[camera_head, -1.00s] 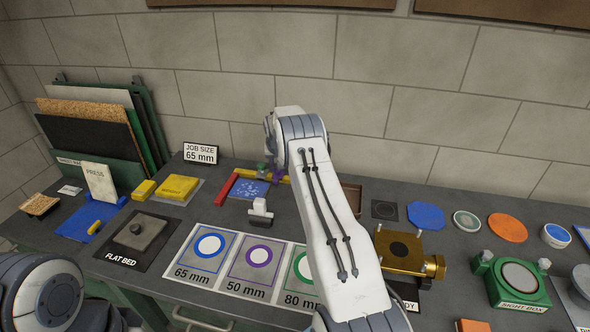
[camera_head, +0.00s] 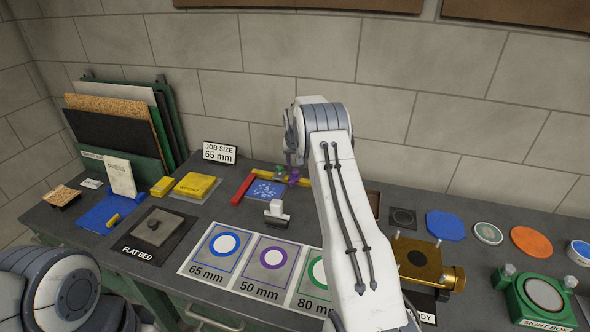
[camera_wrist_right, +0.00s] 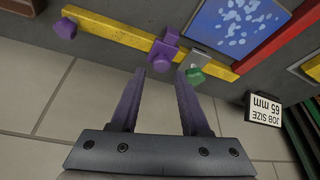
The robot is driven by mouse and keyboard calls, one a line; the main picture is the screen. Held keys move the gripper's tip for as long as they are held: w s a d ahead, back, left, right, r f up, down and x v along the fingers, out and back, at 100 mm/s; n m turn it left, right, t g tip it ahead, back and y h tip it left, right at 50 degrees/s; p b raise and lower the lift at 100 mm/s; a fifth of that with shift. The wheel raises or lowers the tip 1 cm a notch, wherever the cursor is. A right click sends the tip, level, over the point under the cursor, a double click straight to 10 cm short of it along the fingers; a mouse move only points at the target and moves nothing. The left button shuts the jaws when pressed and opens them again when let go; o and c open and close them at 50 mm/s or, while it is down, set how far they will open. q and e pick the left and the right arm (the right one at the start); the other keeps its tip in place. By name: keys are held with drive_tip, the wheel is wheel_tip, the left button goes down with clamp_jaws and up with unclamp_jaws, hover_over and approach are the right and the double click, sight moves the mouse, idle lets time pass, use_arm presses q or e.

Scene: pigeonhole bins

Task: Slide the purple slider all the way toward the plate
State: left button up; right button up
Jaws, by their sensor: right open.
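The purple slider (camera_wrist_right: 163,47) sits on a yellow rail (camera_wrist_right: 115,35), close to the blue plate with white spots (camera_wrist_right: 238,25). In the head view the slider (camera_head: 294,177) shows at the right of the plate (camera_head: 264,190), partly behind my arm. My right gripper (camera_wrist_right: 160,76) is open and empty; its two fingertips are just short of the slider, which lies in line with the gap between them. Contact cannot be told. A green knob (camera_wrist_right: 194,75) is beside the right fingertip. My left arm is at the lower left; its gripper is out of view.
A purple knob (camera_wrist_right: 65,28) stands farther along the rail. A red bar (camera_head: 243,187) edges the plate, and a white-handled block (camera_head: 275,211) stands in front. The job size sign (camera_head: 219,153) is behind. A brass block (camera_head: 418,262) is to the right.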

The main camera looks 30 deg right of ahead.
drive_tip(key=b+v, duration=0.1)
drive_tip(key=v, duration=0.6)
drive_tip(key=shift+a, duration=0.15)
